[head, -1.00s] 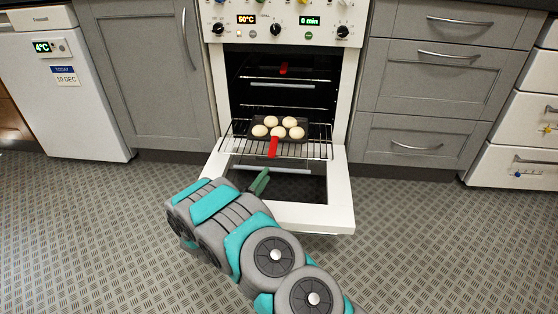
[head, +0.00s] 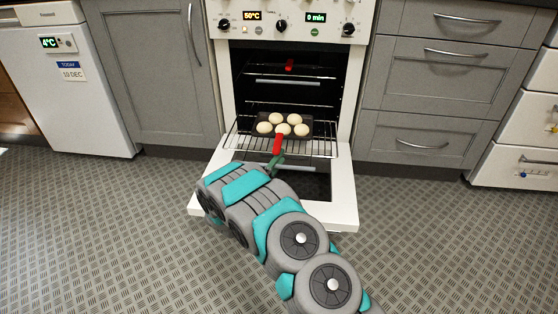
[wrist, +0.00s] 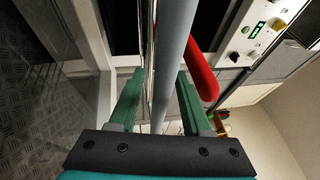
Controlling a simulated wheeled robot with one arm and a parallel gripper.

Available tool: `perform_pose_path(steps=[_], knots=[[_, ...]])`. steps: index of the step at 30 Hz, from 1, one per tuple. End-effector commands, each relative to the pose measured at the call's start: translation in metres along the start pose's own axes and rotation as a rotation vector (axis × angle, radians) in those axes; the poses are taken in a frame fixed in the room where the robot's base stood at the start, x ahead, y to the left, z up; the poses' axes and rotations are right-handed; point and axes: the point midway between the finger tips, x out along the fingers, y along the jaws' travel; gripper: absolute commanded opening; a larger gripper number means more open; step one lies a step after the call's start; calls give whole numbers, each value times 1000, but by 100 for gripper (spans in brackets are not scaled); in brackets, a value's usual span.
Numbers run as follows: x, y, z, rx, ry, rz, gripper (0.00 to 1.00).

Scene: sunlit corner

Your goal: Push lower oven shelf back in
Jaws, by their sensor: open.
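The lower oven shelf (head: 235,140) is a wire rack sticking out of the oven over its open door. A dark tray (head: 291,120) with several pale buns and a red handle (head: 278,144) rests on it. My gripper (head: 276,161) is at the shelf's front edge, just below the red handle. In the wrist view, my open green fingers (wrist: 158,78) stand on either side of a grey bar (wrist: 174,50), which looks like part of the shelf. I cannot tell whether they touch it. The red handle (wrist: 199,65) shows beside the right finger.
The oven door (head: 343,190) is folded down under the shelf and my arm. An upper shelf (head: 300,72) with a red handle sits inside the oven. Grey cabinets (head: 160,80) flank the oven, and a white appliance (head: 65,95) stands at the left. The floor in front is clear.

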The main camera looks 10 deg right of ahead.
Motion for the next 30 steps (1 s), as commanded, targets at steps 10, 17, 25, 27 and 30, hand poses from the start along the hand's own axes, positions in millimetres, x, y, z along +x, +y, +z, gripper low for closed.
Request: perform_pose_path(steps=[10, 17, 25, 27, 30], knots=[[0, 0, 0, 0, 0, 0, 12], [0, 0, 0, 0, 0, 1, 0], [0, 0, 0, -1, 0, 1, 0], [0, 0, 0, -1, 0, 1, 0], [0, 1, 0, -1, 0, 1, 0]])
